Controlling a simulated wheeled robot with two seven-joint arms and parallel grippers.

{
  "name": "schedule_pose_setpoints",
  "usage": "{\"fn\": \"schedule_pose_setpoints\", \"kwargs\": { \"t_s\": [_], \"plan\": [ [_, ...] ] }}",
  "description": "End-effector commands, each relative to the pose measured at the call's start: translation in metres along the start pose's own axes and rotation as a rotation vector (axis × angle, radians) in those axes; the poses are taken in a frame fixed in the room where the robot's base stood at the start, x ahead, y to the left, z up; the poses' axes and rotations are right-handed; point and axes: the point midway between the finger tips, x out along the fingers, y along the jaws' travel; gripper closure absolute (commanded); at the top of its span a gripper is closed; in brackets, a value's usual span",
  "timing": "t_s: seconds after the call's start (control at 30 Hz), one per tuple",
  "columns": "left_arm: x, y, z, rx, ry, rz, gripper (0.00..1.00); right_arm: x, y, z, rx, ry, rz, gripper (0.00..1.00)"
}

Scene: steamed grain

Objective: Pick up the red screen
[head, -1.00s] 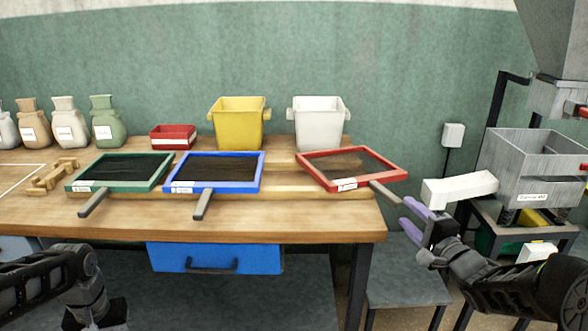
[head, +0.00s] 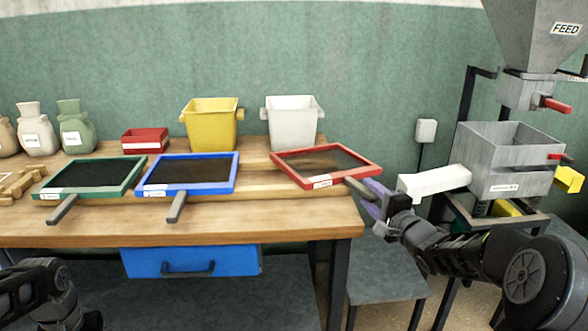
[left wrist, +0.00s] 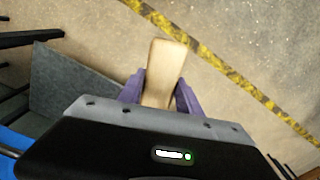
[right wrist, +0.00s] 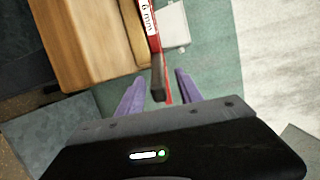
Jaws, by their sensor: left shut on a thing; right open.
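The red screen (head: 326,150) is a red-framed sieve lying at the right end of the wooden bench, its grey handle (head: 360,188) pointing toward me past the edge. My right gripper (head: 376,200) is open at the end of that handle. In the right wrist view, the handle (right wrist: 157,85) lies between the spread purple fingers of my right gripper (right wrist: 158,88), apparently apart from both; part of the red frame (right wrist: 148,22), marked "6 mm", shows beyond. In the left wrist view, my left gripper (left wrist: 157,90) is shut on a pale wooden piece (left wrist: 166,65), held over the floor.
Blue (head: 188,174) and green (head: 90,178) screens lie to the left on the bench (head: 200,228). Yellow (head: 210,122) and white (head: 292,122) buckets stand behind. A white block (head: 434,182) and a grey metal bin (head: 508,160) are close to the right arm.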

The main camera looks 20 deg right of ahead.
Motion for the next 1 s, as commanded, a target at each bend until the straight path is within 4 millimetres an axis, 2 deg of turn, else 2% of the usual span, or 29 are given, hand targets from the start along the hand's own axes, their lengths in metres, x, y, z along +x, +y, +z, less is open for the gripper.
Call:
{"fn": "schedule_pose_setpoints", "kwargs": {
  "t_s": [0.3, 0.4, 1.0],
  "plan": [
    [0.012, 0.000, 0.000, 0.000, 0.001, 0.000, 1.00, 0.042, 0.003, -0.001, 0.002, -0.003, -0.002, 0.57],
    [0.013, 0.000, 0.000, 0.000, 0.000, 0.000, 1.00, 0.049, 0.002, -0.001, 0.002, -0.001, 0.000, 0.57],
    [0.012, 0.000, 0.000, 0.000, 0.000, 0.000, 1.00, 0.049, 0.002, -0.001, 0.001, -0.001, 0.000, 0.57]
  ]
}}
